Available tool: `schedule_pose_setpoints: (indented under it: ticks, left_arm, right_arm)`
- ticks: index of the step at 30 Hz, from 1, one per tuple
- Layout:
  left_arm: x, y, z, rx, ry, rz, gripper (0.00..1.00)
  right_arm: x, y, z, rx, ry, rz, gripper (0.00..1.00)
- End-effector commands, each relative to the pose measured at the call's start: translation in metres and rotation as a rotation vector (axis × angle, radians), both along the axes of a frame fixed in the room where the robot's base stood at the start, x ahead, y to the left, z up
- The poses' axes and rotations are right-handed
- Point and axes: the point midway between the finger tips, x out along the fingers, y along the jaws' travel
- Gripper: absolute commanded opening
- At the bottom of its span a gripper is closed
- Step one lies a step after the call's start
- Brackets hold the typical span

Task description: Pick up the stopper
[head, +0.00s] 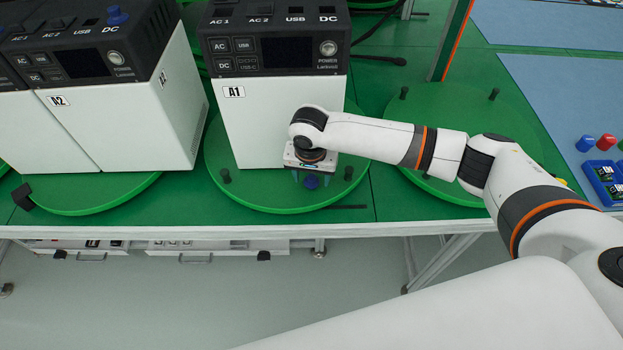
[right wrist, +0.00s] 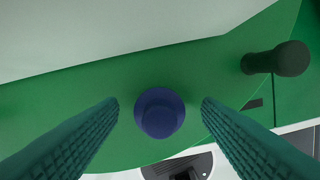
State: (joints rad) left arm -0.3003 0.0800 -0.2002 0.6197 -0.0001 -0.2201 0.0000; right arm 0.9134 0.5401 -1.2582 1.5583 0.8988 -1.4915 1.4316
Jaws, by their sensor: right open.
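A blue round stopper (head: 311,182) sits on the green turntable (head: 240,196) in front of the white box labelled A1. In the right wrist view the stopper (right wrist: 160,113) shows from above, between and just beyond the two fingers. My right gripper (head: 310,176) is open and points down over the stopper, with one teal finger on each side of it. The gripper (right wrist: 160,103) holds nothing, and a gap shows between the stopper and each finger. Whether the fingertips are level with the stopper I cannot tell. My left gripper is not in view.
The A1 box (head: 240,130) stands close behind the gripper. Short black pegs (head: 348,173) rise from the turntable, one to the right of the stopper. The box labelled A2 (head: 120,120) with another blue stopper (head: 117,15) on top stands left.

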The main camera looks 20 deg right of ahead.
Motion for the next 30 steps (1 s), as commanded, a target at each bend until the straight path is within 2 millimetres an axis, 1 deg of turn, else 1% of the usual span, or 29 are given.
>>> schedule_pose_setpoints:
  ticks: [3, 8, 9, 17, 18, 30]
  left_arm:
    - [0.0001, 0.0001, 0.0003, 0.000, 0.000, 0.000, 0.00]
    - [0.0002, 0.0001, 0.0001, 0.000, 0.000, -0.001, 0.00]
    - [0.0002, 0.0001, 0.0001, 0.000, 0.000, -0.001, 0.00]
    - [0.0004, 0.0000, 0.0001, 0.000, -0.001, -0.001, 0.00]
    - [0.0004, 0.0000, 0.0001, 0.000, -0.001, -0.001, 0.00]
    - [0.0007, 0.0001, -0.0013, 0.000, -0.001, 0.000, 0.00]
  right_arm:
    - [0.0005, -0.0005, -0.0064, -0.001, 0.000, 0.000, 0.59]
    - [0.0005, -0.0003, -0.0066, 0.000, 0.000, 0.001, 0.59]
    - [0.0005, -0.0003, -0.0066, 0.000, 0.000, 0.001, 0.57]
    - [0.0005, -0.0002, -0.0062, 0.000, 0.000, 0.001, 0.15]
    - [0.0005, -0.0002, -0.0062, 0.000, 0.000, 0.001, 0.13]
    - [-0.0005, 0.0004, -0.0044, 0.001, 0.000, 0.001, 0.13]
